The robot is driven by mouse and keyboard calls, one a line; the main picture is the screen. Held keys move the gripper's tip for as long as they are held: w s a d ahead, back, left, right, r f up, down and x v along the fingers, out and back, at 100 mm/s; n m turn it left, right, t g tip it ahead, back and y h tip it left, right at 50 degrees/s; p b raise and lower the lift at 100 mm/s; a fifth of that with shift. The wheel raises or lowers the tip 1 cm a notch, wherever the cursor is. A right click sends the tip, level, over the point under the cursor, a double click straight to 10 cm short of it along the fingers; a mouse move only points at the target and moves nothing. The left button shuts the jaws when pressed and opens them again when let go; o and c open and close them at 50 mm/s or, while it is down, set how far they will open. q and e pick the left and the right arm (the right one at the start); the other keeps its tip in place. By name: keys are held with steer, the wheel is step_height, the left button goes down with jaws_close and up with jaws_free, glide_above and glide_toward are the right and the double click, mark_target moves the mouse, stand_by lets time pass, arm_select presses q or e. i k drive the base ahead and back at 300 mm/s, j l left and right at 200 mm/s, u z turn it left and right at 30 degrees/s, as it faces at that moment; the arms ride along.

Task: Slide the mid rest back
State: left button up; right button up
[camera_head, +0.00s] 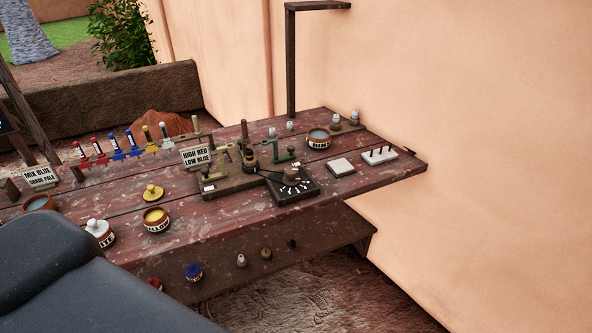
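A small wooden-based apparatus (235,184) sits near the middle of the reddish plank table. It carries an olive upright bracket (223,158) on the left, a dark knobbed post (249,158) in the middle and a green bracket (284,155) toward the right. I cannot tell for certain which of these is the mid rest; no label for it is readable. A black dial plate (291,185) with white marks and a pointer adjoins the base at the right. Neither of my grippers is in view.
A sign reading HIGH RED LOW BLUE (196,157) stands behind the apparatus. A row of coloured holders lines the back left. Jars, including a yellow one (156,219), stand in front. A white slab (340,167) and pegged block (379,155) lie right. A dark rounded shape covers the lower left.

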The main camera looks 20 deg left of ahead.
mark_target(244, 146)
steer(key=u, duration=0.4)
steer(key=k+u, duration=0.15)
steer(key=u, duration=0.6)
steer(key=k+j, duration=0.05)
steer(key=j, duration=0.05)
